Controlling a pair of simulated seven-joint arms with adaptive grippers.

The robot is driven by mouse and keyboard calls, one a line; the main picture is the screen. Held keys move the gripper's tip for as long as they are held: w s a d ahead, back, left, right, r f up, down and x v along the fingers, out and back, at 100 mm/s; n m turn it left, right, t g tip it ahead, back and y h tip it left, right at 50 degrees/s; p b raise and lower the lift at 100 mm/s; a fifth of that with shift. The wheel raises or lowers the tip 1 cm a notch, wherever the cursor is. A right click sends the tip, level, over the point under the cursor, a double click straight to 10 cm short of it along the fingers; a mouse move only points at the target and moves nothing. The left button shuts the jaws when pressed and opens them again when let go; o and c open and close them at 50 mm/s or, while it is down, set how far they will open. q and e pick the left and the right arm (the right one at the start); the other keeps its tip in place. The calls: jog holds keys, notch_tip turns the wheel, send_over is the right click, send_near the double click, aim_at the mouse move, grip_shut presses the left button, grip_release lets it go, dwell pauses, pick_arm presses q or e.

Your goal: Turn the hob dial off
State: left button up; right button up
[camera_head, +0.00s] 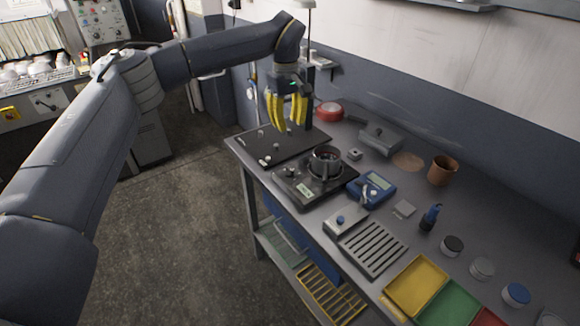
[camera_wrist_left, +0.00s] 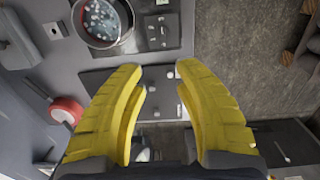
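The hob (camera_head: 318,201) is a dark, low unit on the bench. A round pan (camera_head: 326,158) with items in it sits on its back part. What looks like the dial (camera_head: 291,171) is a small knob at the hob's front left; its setting is too small to read. My left gripper (camera_head: 289,127) has yellow fingers, spread and empty, above the dark board beside the hob. In the left wrist view the open fingers (camera_wrist_left: 160,70) are over that board, with the pan (camera_wrist_left: 101,22) at the upper left, apart from them. My right gripper is not in view.
The dark board (camera_head: 258,143) with small pale pieces lies left of the hob. A blue meter (camera_head: 372,187) stands close on its right. A red roll (camera_head: 329,112), a grey box (camera_head: 380,138) and a brown pot (camera_head: 443,170) stand further back. Floor lies past the bench's front edge.

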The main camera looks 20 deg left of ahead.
pick_arm(q)
send_near(290, 171)
jog(key=f, duration=0.3)
jog(key=w+f, duration=0.1)
jog(key=f, duration=0.2)
jog(key=w+a+f, duration=0.1)
jog(key=f, duration=0.2)
jog(key=shift+a+f, duration=0.15)
jog(key=shift+f, duration=0.25)
grip_shut()
dwell(0.4)
